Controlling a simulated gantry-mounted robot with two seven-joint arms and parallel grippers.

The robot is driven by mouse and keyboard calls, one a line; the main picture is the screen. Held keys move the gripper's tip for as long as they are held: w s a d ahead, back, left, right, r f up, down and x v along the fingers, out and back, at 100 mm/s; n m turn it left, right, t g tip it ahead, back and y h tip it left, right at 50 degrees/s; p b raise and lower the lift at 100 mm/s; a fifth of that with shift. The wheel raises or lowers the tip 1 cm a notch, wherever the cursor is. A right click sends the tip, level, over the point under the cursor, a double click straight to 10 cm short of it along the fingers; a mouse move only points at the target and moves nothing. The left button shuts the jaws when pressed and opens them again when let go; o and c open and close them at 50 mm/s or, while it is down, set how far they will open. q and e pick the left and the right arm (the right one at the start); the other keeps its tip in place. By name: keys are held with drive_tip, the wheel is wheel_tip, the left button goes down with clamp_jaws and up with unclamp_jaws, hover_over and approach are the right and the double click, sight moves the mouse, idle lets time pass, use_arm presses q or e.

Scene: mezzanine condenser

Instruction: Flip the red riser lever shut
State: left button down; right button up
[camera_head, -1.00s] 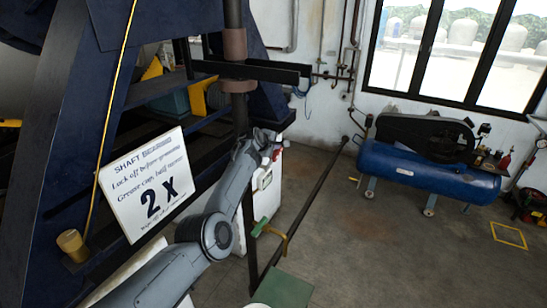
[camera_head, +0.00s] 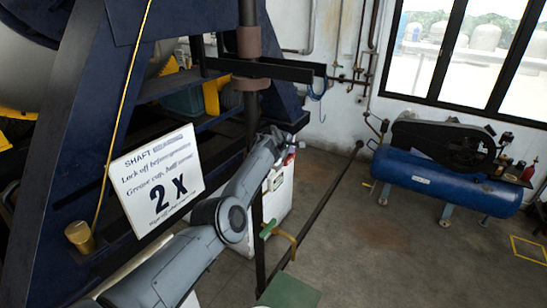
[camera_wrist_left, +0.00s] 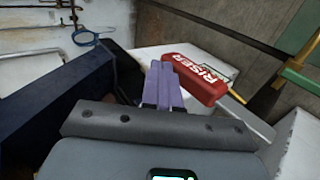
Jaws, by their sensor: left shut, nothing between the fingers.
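The red riser lever (camera_wrist_left: 195,78) shows in the left wrist view as a red bar with white "RISER" lettering. It lies just right of my left gripper (camera_wrist_left: 160,72), whose two fingers are together with nothing between them. The fingertips are close beside the bar's left end; I cannot tell whether they touch it. In the head view my left gripper (camera_head: 283,139) is small, at the top of a white box (camera_head: 278,190). The lever is mostly hidden there by the gripper and wrist. My right gripper is not in view.
A white "2 X" shaft sign (camera_head: 158,180) stands left of my left arm. A dark vertical pole (camera_head: 249,110) and dark blue frame (camera_head: 75,130) are close by. A yellow-handled pipe (camera_head: 283,234) is below. A blue compressor (camera_head: 440,180) stands right, with open floor between.

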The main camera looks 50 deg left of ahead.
sight(289, 155)
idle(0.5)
use_arm(q)
drive_tip(key=shift+r+p, duration=0.55)
drive_tip(key=shift+r, duration=0.05)
wheel_tip(289, 155, up, 3)
drive_tip(key=shift+f+p, duration=0.15)
drive_tip(key=shift+p, duration=0.85)
wheel_tip(289, 155, up, 10)
drive_tip(key=b, duration=0.2)
